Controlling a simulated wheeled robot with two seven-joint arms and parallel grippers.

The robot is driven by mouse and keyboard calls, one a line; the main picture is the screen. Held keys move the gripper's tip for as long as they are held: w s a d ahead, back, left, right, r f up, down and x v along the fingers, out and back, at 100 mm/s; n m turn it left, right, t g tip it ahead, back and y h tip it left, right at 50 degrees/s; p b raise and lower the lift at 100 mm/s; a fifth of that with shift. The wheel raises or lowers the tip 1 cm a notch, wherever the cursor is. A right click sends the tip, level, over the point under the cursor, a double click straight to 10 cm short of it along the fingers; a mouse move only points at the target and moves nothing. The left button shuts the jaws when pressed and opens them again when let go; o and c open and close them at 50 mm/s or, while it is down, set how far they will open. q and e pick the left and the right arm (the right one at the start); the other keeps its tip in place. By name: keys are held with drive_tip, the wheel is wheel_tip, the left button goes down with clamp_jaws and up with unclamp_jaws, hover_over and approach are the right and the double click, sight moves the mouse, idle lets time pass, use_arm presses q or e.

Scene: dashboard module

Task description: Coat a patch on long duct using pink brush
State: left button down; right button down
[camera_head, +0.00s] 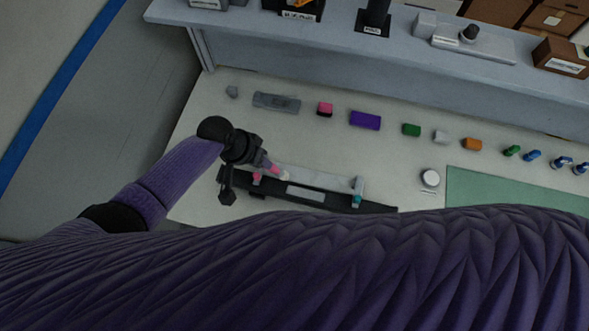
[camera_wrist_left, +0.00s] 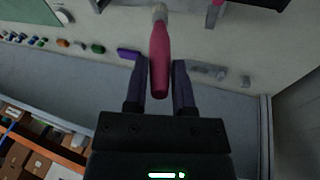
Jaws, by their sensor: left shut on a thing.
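My left gripper (camera_head: 268,163) is shut on the pink brush (camera_head: 274,169). In the left wrist view, the brush's pink handle (camera_wrist_left: 159,62) lies between the two fingers of my left gripper (camera_wrist_left: 160,82), and its pale tip (camera_wrist_left: 160,12) points to the top edge. In the head view the pale tip is over or beside the left part of a long dark piece with a grey top, which looks like the long duct (camera_head: 335,202). I cannot tell whether the tip touches it. My right gripper is out of view.
A row of small blocks, including a purple block (camera_head: 365,120) and a green block (camera_head: 411,130), lies behind the duct. A round white item (camera_head: 430,177) and a green mat (camera_head: 500,190) are to the right. A raised grey shelf (camera_head: 330,42) bounds the back.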

use_arm(q)
drive_tip(key=shift+f, duration=0.1)
idle(0.4)
drive_tip(key=shift+s+d+f+b, duration=0.15)
drive_tip(key=shift+s+f+b, duration=0.1)
drive_tip(key=shift+f+b, duration=0.5)
drive_tip(key=shift+d, duration=0.1)
